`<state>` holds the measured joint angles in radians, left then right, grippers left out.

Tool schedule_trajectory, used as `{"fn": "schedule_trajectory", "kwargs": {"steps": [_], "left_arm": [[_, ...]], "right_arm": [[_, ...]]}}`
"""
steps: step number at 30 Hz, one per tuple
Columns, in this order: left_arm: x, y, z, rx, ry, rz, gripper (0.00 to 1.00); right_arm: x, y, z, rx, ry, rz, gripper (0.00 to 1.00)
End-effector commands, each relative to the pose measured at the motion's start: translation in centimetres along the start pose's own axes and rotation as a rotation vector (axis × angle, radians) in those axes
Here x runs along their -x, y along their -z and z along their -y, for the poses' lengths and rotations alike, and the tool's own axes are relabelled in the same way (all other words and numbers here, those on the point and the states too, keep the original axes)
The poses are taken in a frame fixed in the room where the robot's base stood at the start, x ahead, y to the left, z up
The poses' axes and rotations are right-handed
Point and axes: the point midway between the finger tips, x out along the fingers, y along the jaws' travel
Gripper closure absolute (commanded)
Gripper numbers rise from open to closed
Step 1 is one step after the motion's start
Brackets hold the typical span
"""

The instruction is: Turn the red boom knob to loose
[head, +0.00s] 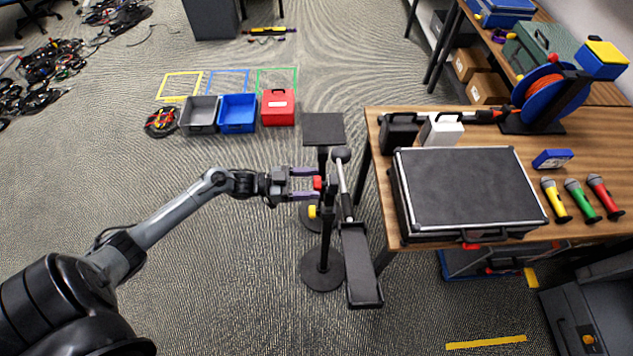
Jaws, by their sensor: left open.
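The red boom knob (317,184) is on the side of a black stand (325,225) in the middle of the view. My left gripper (306,184) is open, with one finger on the far side and one on the near side of the knob's height. The knob sits at the fingertips; whether the fingers touch it I cannot tell. A yellow knob (313,212) sits lower on the stand. The boom (345,190) slopes beside the stand, with a grey ball-shaped end at its top. My right gripper is not in view.
A wooden table (540,225) with a black flight case (465,190), microphones (580,200) and a cable reel (545,95) stands close on the right. Grey (199,115), blue (238,113) and red (278,107) containers lie on the floor behind.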

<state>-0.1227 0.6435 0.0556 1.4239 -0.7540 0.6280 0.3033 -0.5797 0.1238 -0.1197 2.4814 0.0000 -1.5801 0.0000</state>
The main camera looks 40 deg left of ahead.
Motion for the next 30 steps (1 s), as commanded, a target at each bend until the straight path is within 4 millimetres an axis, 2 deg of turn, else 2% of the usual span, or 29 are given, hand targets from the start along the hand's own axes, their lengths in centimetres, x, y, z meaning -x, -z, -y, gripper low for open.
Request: {"fn": "schedule_trajectory", "kwargs": {"steps": [6,17,27,30], "left_arm": [[-1.8,0.0,0.0,0.000,0.000,-0.001,0.32],[-2.2,0.0,0.0,0.000,0.000,0.000,0.32],[-2.1,0.0,0.0,0.000,0.000,0.000,0.82],[-2.1,0.0,0.0,0.001,0.000,0.000,0.85]], "right_arm": [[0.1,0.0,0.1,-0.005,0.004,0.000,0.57],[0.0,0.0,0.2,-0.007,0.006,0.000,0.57],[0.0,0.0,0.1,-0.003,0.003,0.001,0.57],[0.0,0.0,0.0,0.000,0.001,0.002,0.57]]}}
